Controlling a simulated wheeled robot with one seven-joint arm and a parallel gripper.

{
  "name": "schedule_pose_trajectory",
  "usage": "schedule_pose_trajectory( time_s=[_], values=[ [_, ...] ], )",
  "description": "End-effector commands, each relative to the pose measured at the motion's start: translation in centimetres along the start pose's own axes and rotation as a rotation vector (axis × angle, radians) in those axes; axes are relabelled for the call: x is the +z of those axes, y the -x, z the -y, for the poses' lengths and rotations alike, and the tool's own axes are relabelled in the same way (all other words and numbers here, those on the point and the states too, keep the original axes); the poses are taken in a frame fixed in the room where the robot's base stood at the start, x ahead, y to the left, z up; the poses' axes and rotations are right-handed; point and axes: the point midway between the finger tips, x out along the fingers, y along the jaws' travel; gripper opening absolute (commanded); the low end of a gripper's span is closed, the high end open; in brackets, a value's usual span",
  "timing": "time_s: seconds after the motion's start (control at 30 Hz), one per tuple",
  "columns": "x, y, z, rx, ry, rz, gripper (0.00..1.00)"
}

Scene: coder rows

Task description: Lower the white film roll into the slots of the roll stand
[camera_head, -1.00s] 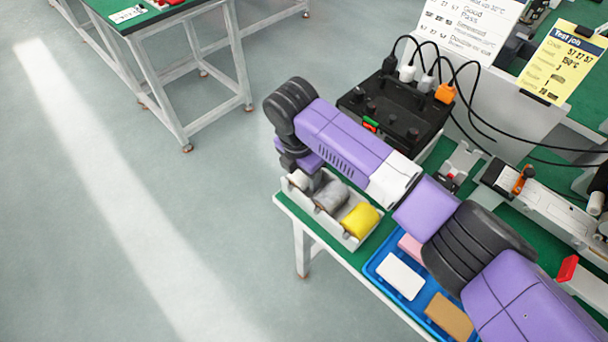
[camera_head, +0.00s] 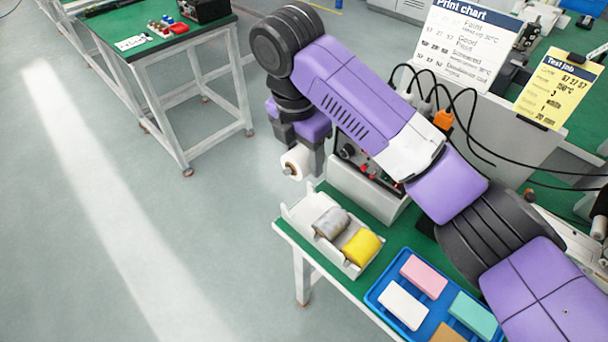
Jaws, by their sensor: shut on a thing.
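My gripper (camera_head: 309,158) is shut on the white film roll (camera_head: 295,163) and holds it in the air. The roll shows a dark core end facing the camera. It is above and a little left of the roll stand (camera_head: 296,215), a white trough-like stand at the table's left end. The stand holds a grey roll (camera_head: 331,224) and a yellow roll (camera_head: 361,247). Its far-left place is empty. The white roll is apart from the stand. The fingertips are partly hidden behind the roll.
A blue tray (camera_head: 374,287) with several coloured blocks lies to the right of the stand on the green table (camera_head: 290,233). A black-topped box (camera_head: 368,190) with cables stands behind. Another green table (camera_head: 200,38) is at the back left.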

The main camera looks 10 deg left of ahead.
Motion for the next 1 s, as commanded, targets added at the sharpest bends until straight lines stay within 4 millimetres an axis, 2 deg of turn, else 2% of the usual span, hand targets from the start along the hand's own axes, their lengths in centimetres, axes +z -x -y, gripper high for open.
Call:
schedule_pose_trajectory(
  time_s=[0.03, 0.1, 0.3, 1.0],
  values=[
    [0.2, 1.2, 0.0, 0.003, 0.0, 0.003, 0.0],
    [0.4, 2.4, 0.0, 0.001, 0.0, 0.003, 0.0],
    [0.5, 4.0, 0.0, 0.001, 0.001, 0.002, 0.0],
    [0.8, 6.8, 0.0, 0.0, 0.0, 0.0, 0.0]
  ],
)
